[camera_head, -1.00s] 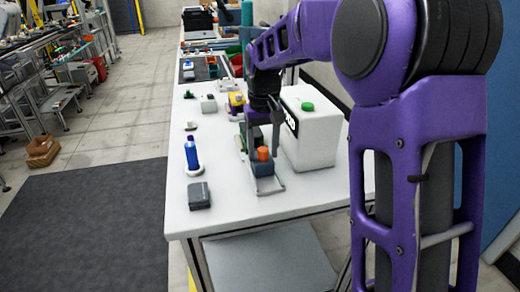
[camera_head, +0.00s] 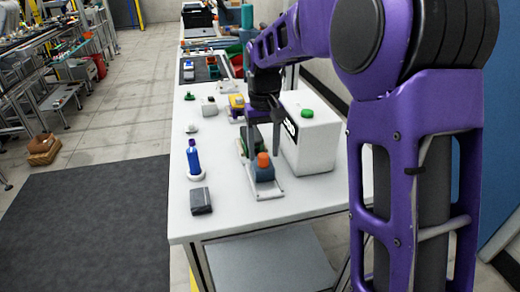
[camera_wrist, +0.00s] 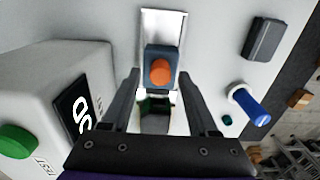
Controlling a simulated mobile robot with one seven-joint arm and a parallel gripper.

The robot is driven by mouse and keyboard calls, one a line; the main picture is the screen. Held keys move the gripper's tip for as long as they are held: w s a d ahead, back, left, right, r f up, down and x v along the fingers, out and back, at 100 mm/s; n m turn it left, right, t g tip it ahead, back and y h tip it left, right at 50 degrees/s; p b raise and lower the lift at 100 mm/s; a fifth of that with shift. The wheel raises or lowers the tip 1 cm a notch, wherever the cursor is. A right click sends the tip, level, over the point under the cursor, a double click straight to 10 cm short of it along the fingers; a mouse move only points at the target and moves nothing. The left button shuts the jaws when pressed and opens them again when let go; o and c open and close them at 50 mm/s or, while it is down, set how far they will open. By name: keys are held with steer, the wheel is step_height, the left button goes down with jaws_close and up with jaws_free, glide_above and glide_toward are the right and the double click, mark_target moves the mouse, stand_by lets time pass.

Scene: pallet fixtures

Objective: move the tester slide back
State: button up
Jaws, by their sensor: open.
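The tester slide is a blue-grey block with an orange knob (camera_head: 263,160) on a pale metal rail (camera_head: 270,194), at the rail's near end. In the wrist view, the orange knob (camera_wrist: 160,71) shows between my finger lines, just past the tips. My gripper (camera_head: 263,140) is open and points down above the rail, just behind the knob; it also shows in the wrist view (camera_wrist: 159,80). No contact shows. A dark green part (camera_wrist: 155,112) lies on the rail between the fingers. The white tester box (camera_head: 312,140), with a green button (camera_head: 307,113) and a black display, stands right of the rail.
On the white table (camera_head: 225,222), a blue bottle-like part (camera_head: 193,158) on a white base and a dark grey box (camera_head: 201,201) stand left of the rail. A yellow part (camera_head: 237,102) sits behind my gripper. The table's front is clear.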

steer(key=shift+r+p, duration=1.6)
steer(key=shift+r, duration=0.7)
